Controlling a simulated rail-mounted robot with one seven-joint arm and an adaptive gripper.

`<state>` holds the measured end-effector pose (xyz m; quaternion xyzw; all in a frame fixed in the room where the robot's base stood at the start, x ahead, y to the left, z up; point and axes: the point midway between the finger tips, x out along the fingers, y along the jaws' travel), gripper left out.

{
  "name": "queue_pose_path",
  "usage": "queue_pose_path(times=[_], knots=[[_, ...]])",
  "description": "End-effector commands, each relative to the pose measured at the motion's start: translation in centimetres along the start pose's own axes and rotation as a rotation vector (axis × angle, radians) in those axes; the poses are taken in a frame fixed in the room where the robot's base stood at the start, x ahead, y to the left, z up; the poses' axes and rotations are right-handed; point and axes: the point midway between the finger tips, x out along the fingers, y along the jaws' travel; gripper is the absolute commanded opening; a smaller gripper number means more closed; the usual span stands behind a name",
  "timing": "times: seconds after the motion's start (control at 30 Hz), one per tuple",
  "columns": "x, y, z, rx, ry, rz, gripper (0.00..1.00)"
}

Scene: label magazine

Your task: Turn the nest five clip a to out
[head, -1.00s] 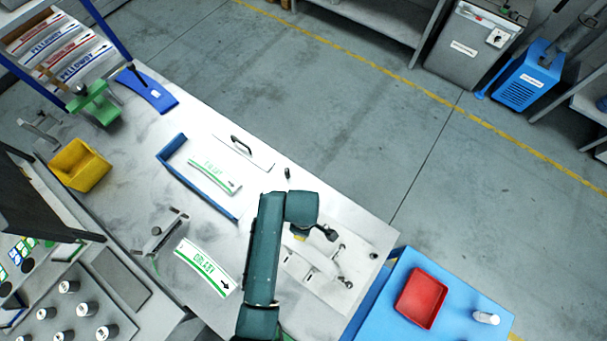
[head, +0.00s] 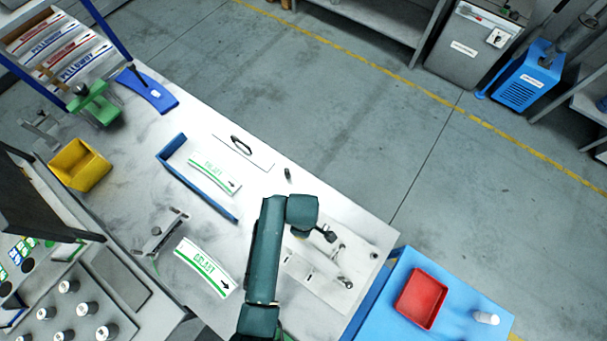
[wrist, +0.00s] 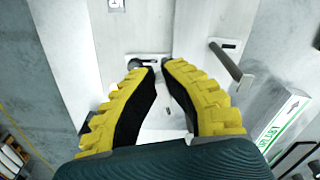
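The white nest plate (head: 318,270) lies at the right end of the bench, partly hidden by my arm. Small clips show on it, including one with a dark knob (head: 346,283). In the wrist view a clip with a dark knob and bright metal base (wrist: 148,59) sits just beyond my fingertips. My gripper (wrist: 158,66) has yellow fingers with black pads; the tips are a little apart, close to this clip, with nothing clearly held. In the head view my gripper (head: 326,234) is over the plate. I cannot read which nest or clip this is.
A post on a white plate (wrist: 230,66) stands right of my fingers, near a green-edged label (wrist: 286,126). On the bench are a blue angled rail (head: 172,150), a label (head: 205,268) and a plate with a handle (head: 243,150). A red tray (head: 422,298) lies on the blue table.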

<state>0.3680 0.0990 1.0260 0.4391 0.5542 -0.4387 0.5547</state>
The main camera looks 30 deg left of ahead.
Motion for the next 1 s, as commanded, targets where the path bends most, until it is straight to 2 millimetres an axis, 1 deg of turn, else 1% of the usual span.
queue_pose_path(times=[0.1, 0.3, 0.37, 0.67, 0.7, 0.77, 0.8, 0.83, 1.0], knots=[[-0.06, -0.18, 0.0, 0.029, 0.0, -0.002, 0.0], [-0.12, -0.75, -0.06, 0.208, 0.0, -0.005, 0.0], [0.01, -0.82, -0.08, 0.24, 0.0, -0.004, 0.0], [0.25, -0.85, -0.09, 0.256, 0.0, -0.004, 0.0], [0.25, -0.85, -0.1, 0.256, 0.0, -0.004, 0.16], [0.23, -0.84, -0.09, 0.255, 0.0, -0.004, 0.27], [0.21, -0.82, -0.09, 0.255, 0.0, -0.003, 0.35], [0.2, -0.81, -0.09, 0.255, 0.0, -0.003, 0.37], [0.13, -0.76, -0.1, 0.255, 0.0, -0.002, 0.37]])
